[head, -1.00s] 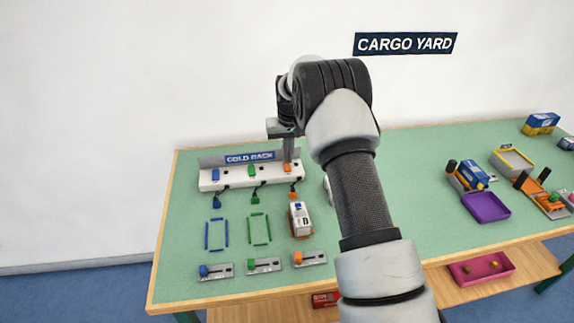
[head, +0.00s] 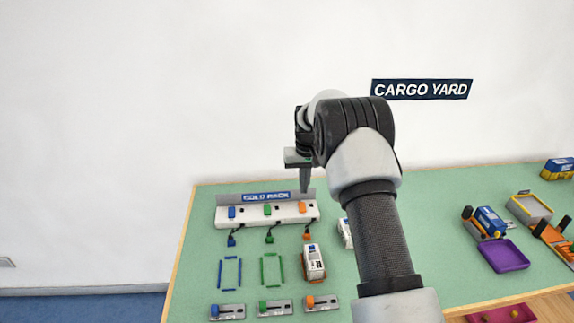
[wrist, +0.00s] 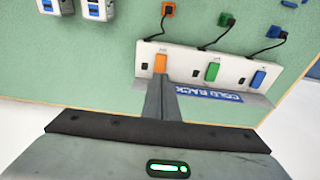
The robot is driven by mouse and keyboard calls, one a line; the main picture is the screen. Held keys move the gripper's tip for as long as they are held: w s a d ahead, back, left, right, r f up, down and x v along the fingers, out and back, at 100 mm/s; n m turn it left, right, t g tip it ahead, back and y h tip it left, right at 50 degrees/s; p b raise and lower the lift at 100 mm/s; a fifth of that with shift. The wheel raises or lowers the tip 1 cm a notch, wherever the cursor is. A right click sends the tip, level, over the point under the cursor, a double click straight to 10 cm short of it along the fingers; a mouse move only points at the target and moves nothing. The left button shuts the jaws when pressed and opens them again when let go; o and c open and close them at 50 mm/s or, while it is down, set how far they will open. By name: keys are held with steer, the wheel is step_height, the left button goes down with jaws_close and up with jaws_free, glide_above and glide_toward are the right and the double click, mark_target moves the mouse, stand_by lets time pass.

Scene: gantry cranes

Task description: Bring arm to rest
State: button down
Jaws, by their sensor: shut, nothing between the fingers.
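My arm reaches in from the lower right of the head view, bent at the wrist.
A white container (head: 313,262) stands in front of the rack beside blue and green outlines. Another white container (head: 345,233) is partly hidden by my arm. Several sliders line the table's front. A purple tray (head: 503,255) sits at right.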

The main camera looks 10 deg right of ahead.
steer(key=s+r+p, duration=0.1)
steer(key=s+r, duration=0.1)
steer(key=r, duration=0.5)
steer(key=s+r+p, duration=0.2)
steer(key=s+r, duration=0.1)
steer(key=r, duration=0.5)
steer(key=s+r+t+p, duration=0.3)
steer(key=s+r+p, duration=0.3)
steer(key=s+r, duration=1.55)
steer(key=s+f+p, duration=0.1)
steer(key=s+p, duration=0.2)
steer(key=s, duration=1.3)
step_height(320, 180, down, 29)
steer(key=s+b, duration=0.1)
steer(key=b, duration=2.8)
steer(key=shift+s+t, duration=0.25)
steer(key=shift+t, duration=0.15)
